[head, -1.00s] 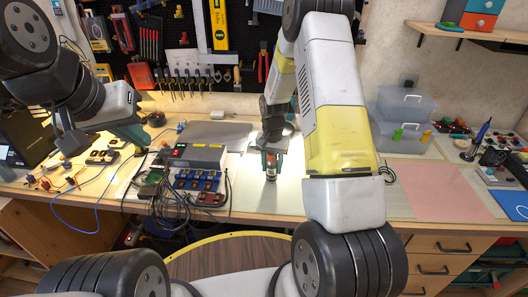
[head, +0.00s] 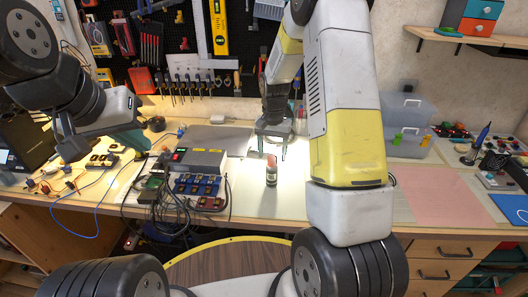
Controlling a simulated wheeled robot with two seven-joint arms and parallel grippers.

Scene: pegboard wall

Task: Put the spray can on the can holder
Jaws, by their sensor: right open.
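The spray can (head: 271,176), small and dark with a reddish top, stands upright on the pale mat of the workbench. My right gripper (head: 270,150) is open, with its fingers pointing down just above and behind the can's top. The can is not held. I cannot make out a can holder; my right arm hides part of the pegboard and bench.
A grey power box (head: 197,160) with cables and small blue modules stands left of the can. Tools hang on the black pegboard (head: 175,45). Clear plastic boxes (head: 405,115) and a pink mat (head: 440,195) lie to the right.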

